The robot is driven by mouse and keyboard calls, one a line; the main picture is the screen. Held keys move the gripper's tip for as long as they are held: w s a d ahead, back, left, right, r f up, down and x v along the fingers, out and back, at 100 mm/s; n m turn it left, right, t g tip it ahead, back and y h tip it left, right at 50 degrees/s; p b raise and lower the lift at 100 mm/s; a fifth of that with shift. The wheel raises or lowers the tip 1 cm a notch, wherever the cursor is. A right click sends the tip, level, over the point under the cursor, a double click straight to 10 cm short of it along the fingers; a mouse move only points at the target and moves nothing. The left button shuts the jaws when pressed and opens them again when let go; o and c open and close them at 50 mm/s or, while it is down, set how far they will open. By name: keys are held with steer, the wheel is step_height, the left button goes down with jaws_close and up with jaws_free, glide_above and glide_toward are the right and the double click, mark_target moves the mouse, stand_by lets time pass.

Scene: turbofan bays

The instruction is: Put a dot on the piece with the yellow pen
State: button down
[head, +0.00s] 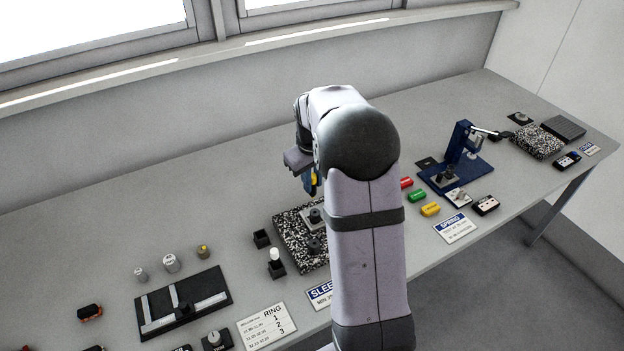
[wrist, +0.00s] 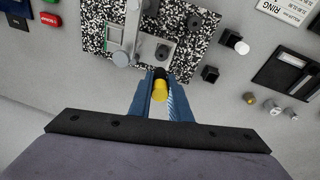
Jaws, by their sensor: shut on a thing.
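My gripper (wrist: 160,90) is shut on the yellow pen (wrist: 160,82), whose yellow end and dark tip show between the blue fingers. In the head view my gripper (head: 311,185) hangs above the back of the speckled black-and-white plate (head: 287,232), with a bit of yellow between the fingers. On the plate, in the wrist view, are a grey stand (wrist: 131,32) and a dark round part (wrist: 194,22). I cannot tell which part is the piece. My arm hides the right side of the plate in the head view.
Beside the plate stand an empty black square cup (head: 262,238) and another cup (head: 276,269) holding a white-topped pen. A black tray (head: 184,303) lies at left. Red, green and yellow blocks (head: 430,209) and a blue press (head: 462,150) stand at right.

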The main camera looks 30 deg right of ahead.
mark_target(313, 194)
steer(key=shift+f, duration=0.1)
steer(key=shift+f+b, duration=2.45)
steer(key=shift+f, duration=0.45)
steer(key=shift+s+f, duration=0.1)
steer(key=shift+f, duration=0.55)
stand_by(0.4)
steer(key=shift+r, duration=0.1)
steer(key=shift+r+p, duration=2.75)
steer(key=shift+r, duration=0.75)
